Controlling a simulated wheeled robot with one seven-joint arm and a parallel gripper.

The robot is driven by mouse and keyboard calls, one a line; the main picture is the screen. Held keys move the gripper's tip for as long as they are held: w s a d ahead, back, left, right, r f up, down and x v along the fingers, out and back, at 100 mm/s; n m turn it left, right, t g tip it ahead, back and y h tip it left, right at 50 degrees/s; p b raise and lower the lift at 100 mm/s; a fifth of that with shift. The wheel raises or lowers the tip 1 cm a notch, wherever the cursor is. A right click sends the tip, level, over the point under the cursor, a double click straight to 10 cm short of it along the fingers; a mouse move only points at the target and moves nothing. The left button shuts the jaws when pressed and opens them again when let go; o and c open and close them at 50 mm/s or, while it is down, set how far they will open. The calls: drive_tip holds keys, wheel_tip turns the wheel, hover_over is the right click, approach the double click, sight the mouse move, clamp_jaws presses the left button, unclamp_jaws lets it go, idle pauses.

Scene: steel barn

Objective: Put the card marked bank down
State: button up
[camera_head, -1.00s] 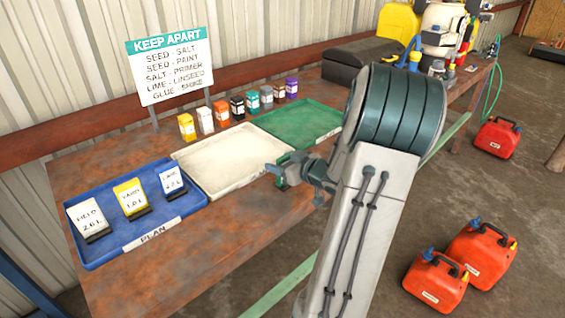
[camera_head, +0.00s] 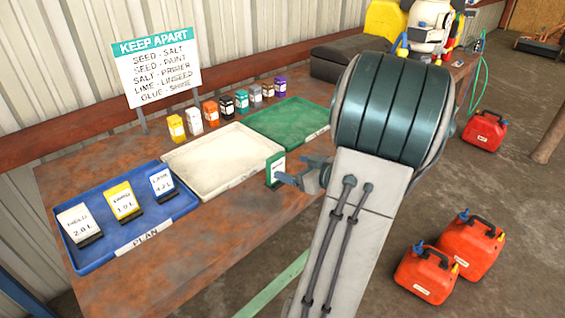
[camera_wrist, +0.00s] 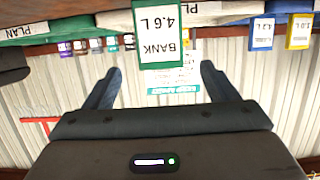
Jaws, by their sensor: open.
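The bank card (camera_head: 275,168), white with a green border, stands upright on the bare table strip in front of the white tray's right end. In the wrist view the card (camera_wrist: 158,35) shows upside down, reading "BANK 4.6 L". My gripper (camera_head: 291,177) is just to the right of the card in the head view. In the wrist view its fingers (camera_wrist: 161,70) are spread wide, with gaps between them and the card's sides. It holds nothing.
The blue PLAN tray (camera_head: 92,257) holds three cards. The white tray (camera_head: 190,192) looks empty, as does the green tray (camera_head: 290,122). Several small coloured boxes (camera_head: 227,106) line the back below the KEEP APART sign (camera_head: 157,68). Red cans (camera_head: 425,277) stand on the floor.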

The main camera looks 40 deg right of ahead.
drive_tip(key=w+a+r+m+g+h, duration=0.2)
drive_tip(key=w+a+r+g+h, duration=0.3)
drive_tip(key=a, duration=0.3)
drive_tip(key=s+a+f+g+y, duration=0.1)
drive_tip(key=s+a+g, duration=0.1)
drive_tip(key=s+a, duration=0.3)
drive_tip(key=s+a+g+y, duration=0.1)
drive_tip(key=s+a, duration=0.4)
drive_tip(key=a, duration=0.5)
drive_tip(key=s+a+f+n+g+y, duration=0.1)
drive_tip(key=s+a+g+y, duration=0.1)
drive_tip(key=s+a+g, duration=0.2)
drive_tip(key=s+a, duration=0.1)
drive_tip(key=a, duration=0.2)
drive_tip(key=shift+a+f, duration=0.3)
drive_tip(key=shift+f, duration=0.05)
